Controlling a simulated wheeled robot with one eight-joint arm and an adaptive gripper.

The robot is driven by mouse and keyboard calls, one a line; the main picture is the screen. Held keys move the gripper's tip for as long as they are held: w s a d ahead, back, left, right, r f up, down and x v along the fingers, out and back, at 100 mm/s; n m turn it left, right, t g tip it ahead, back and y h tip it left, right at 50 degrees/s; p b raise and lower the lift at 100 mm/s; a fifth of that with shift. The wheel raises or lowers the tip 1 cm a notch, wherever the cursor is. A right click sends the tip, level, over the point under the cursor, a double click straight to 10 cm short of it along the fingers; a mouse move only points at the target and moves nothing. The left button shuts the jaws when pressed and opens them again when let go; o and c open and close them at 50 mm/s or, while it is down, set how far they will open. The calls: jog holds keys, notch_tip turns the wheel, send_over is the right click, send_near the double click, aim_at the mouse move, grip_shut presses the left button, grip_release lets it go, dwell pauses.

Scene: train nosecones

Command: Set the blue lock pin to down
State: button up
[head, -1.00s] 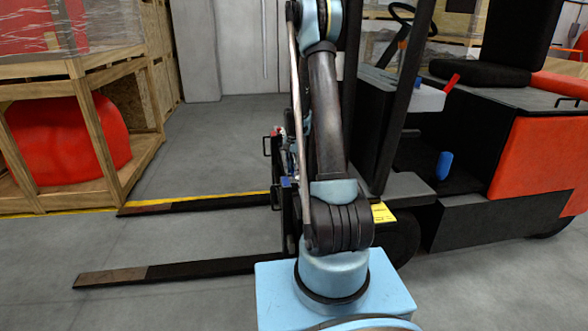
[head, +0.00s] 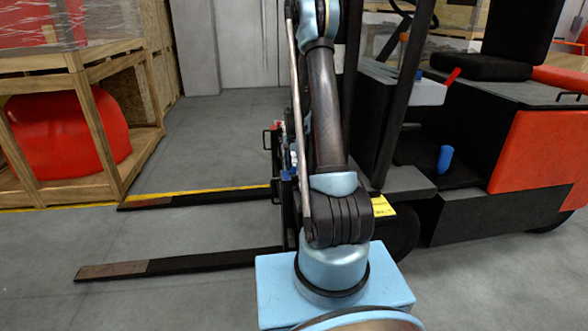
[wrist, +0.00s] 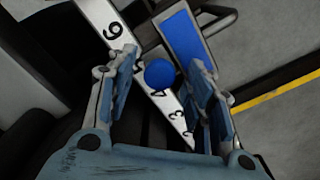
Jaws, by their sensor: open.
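A round blue knob (wrist: 160,73), which looks like the lock pin's head, sits over a white numbered scale (wrist: 118,36) in the wrist view. My gripper (wrist: 163,66) is open. In the picture its two fingers lie left and right of the knob, with gaps on both sides; I cannot tell its depth relative to them. A blue rectangular piece (wrist: 185,42) lies just above the right finger. In the head view, my arm hides most of the fork carriage, and a small blue part (head: 287,174) shows at its left edge. The pin's position cannot be read there.
The forklift's two forks (head: 180,264) extend left near the floor. Its mast (head: 405,90) and orange body (head: 535,150) stand right of my arm. A wooden crate (head: 85,135) with a red object is at left. The grey floor between is clear.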

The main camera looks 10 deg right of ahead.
notch_tip(320, 180, up, 12)
dwell(0.6)
jog(key=shift+f, duration=0.1)
jog(key=s+r+n, duration=0.2)
jog(key=s+r, duration=0.2)
jog(key=s, duration=0.4)
jog(key=s+r+n+t, duration=0.1)
jog(key=s+r, duration=0.3)
jog(key=s, duration=0.4)
jog(key=s+r+n, duration=0.2)
jog(key=s+r, duration=0.1)
jog(key=s, duration=0.5)
jog(key=s+f+n, duration=0.2)
jog(key=s+f, duration=0.1)
jog(key=s, duration=0.7)
jog(key=s+f+n+t, duration=0.1)
jog(key=s+f, duration=0.3)
jog(key=s, duration=0.6)
jog(key=shift+n, duration=0.6)
